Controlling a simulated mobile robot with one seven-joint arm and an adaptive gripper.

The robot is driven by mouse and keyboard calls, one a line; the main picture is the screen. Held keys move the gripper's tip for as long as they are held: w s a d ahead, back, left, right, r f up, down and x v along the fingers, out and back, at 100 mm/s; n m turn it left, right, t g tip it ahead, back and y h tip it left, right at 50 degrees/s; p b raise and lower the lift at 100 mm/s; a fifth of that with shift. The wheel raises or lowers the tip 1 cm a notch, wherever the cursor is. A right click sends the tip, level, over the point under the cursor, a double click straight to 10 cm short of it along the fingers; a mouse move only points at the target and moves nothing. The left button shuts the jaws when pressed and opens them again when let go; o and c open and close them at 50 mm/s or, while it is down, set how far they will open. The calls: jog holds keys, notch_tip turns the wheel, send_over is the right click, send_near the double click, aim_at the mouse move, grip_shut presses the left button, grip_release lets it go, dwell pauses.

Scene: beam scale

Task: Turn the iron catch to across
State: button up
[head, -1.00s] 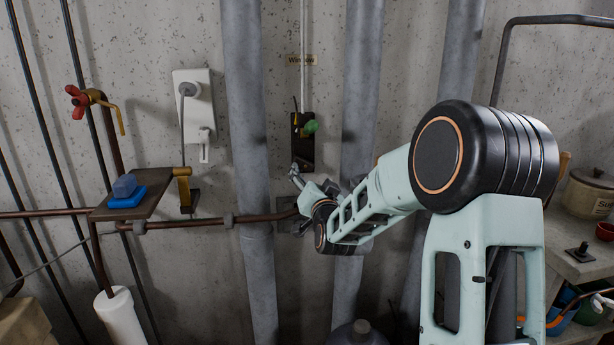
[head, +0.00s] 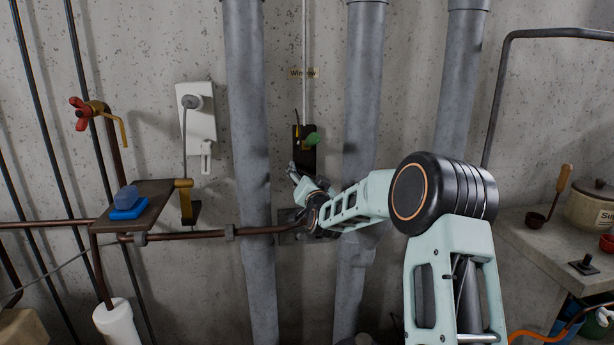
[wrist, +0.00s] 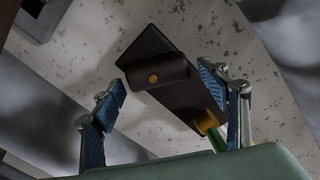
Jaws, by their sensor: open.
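A dark upright plate (head: 309,158) is on the concrete wall between two grey pipes, with a green knob (head: 312,139) at its upper part. In the wrist view the dark plate (wrist: 150,45) carries a rounded dark piece (wrist: 165,76) with a brass-coloured pin end, which looks like the iron catch; how it is turned is unclear. The green knob (wrist: 207,123) partly shows behind the right finger. My gripper (head: 293,170) is at the plate's lower end. In the wrist view my gripper (wrist: 162,80) is open, its fingers either side of the dark piece; contact is unclear.
Grey vertical pipes (head: 247,120) and (head: 362,100) flank the plate closely. A copper pipe (head: 190,236) runs below. A shelf with a blue block (head: 128,208) and a white wall box (head: 196,112) are left. A table with a pot (head: 590,205) is right.

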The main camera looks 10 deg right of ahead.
jog(key=shift+w, duration=0.15)
jog(key=shift+c, duration=0.3)
jog(key=c, duration=1.1)
jog(key=shift+b, duration=0.4)
jog(key=shift+d+f+m+b, duration=0.1)
jog(key=shift+f+m+b, duration=0.15)
jog(key=shift+m+b, duration=0.9)
jog(key=m+b, duration=0.4)
jog(key=b, duration=0.1)
jog(key=shift+d+f, duration=0.1)
jog(key=shift+d, duration=0.1)
jog(key=m+b, duration=0.4)
jog(key=shift+d+m+b, duration=0.1)
jog(key=shift+m+b, duration=0.15)
jog(key=shift+b, duration=0.15)
jog(key=shift+m+b, duration=0.45)
jog(key=shift+m, duration=0.05)
